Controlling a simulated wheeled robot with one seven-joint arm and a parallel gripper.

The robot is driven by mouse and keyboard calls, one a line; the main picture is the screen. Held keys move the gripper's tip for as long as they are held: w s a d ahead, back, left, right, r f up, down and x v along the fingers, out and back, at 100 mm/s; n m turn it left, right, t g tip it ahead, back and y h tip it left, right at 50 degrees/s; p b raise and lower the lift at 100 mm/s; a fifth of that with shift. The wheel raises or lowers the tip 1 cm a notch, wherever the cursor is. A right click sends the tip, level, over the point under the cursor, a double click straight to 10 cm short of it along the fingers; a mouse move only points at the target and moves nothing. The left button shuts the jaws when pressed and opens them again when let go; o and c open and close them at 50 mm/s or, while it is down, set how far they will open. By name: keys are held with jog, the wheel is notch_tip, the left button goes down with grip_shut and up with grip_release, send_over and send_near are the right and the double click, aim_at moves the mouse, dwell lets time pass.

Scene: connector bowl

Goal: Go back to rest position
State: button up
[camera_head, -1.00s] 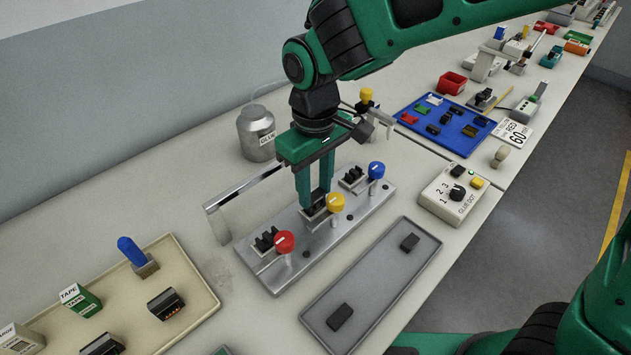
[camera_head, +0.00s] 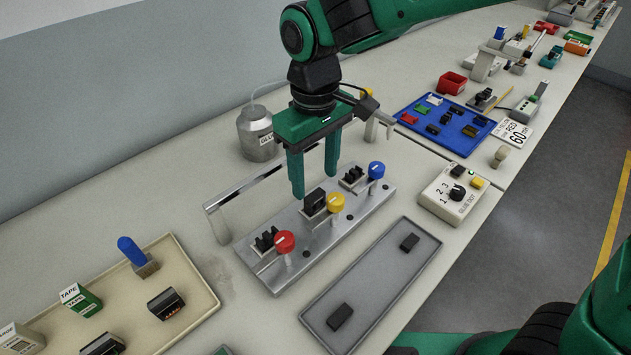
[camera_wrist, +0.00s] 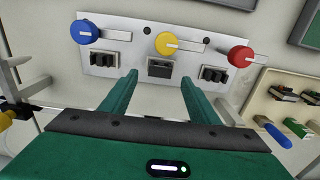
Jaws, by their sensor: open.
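My green gripper (camera_head: 316,176) is open and empty, raised just above and behind the middle station of the grey fixture plate (camera_head: 270,266). A black connector (camera_head: 315,202) sits in that middle station, beside the yellow knob (camera_head: 336,202). In the wrist view the two fingers (camera_wrist: 154,88) stand apart, and the black connector (camera_wrist: 159,68) shows beyond and between them. The red knob (camera_head: 284,241) and blue knob (camera_head: 376,170) stand at the two end stations, each next to a black piece.
A grey tray (camera_head: 373,290) with two black parts lies in front of the plate. A beige tray (camera_head: 202,317) is at left. A glue can (camera_head: 256,134) and a metal rail (camera_head: 247,186) stand behind. A blue tray (camera_head: 440,140) and glue dot box (camera_head: 441,205) are at right.

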notch_tip(320, 180, up, 7)
jog(key=w+d+f+m, duration=0.15)
jog(key=d+m, duration=0.65)
jog(key=d, duration=2)
jog(key=s+d+f+m, duration=0.2)
jog(key=s+d+m, duration=0.2)
jog(key=s+d, duration=0.4)
jog(key=s+d+f+m, duration=0.3)
jog(key=s+d+m, duration=0.1)
jog(key=s+d, duration=0.4)
jog(key=shift+f, duration=0.3)
jog(key=shift+w+d, duration=0.1)
jog(key=shift+w+f, duration=0.25)
jog(key=shift+w, duration=0.35)
